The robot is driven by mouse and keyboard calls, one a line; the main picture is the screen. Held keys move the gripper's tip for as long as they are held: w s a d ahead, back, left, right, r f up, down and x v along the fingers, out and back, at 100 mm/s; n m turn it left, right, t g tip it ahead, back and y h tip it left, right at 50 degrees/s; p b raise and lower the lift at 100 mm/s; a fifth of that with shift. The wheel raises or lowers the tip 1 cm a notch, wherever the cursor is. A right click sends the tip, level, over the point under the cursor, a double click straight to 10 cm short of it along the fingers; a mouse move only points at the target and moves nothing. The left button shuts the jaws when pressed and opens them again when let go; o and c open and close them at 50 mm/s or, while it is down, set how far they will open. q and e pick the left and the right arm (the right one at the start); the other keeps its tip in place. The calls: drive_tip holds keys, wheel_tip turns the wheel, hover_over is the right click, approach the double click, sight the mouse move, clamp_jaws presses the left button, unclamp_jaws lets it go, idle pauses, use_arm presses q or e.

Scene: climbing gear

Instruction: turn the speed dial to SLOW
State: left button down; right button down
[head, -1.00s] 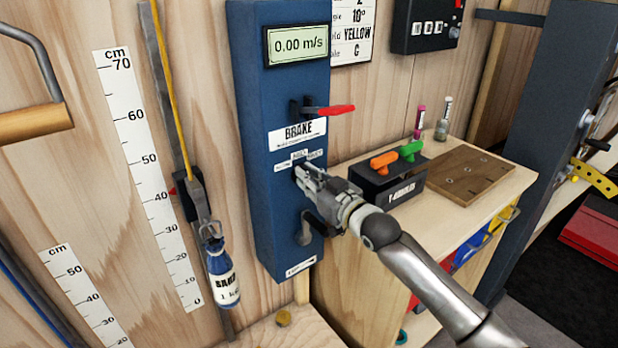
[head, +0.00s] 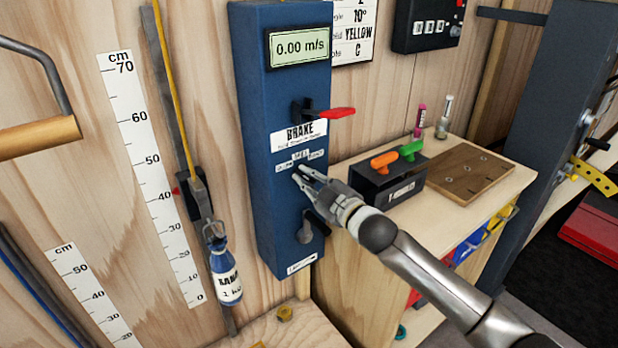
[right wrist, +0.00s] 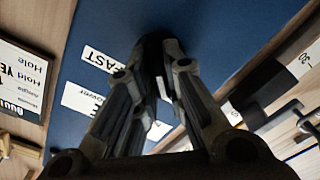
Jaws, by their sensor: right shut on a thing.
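The blue control box (head: 258,120) on the wooden wall carries a display reading 0.00 m/s, a red-handled brake lever (head: 328,112) and a row of small white speed labels (head: 301,160). My right gripper (head: 300,173) has its fingertips just below these labels and hides the speed dial in the head view. In the right wrist view the fingers are shut on the dark dial (right wrist: 153,46), close to the FAST label (right wrist: 100,60). The dial's pointer and setting cannot be made out. My left gripper is out of view.
A crank handle (head: 306,232) sits on the box below my right gripper. A bottle (head: 226,275) hangs to the left beside a ruler (head: 158,185). A bench with a black handle holder (head: 385,185) and a wooden board (head: 468,172) stands to the right.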

idle(0.5)
drive_tip(key=c, duration=1.5)
unclamp_jaws()
drive_tip(key=v, duration=1.2)
drive_tip(key=shift+f, duration=0.1)
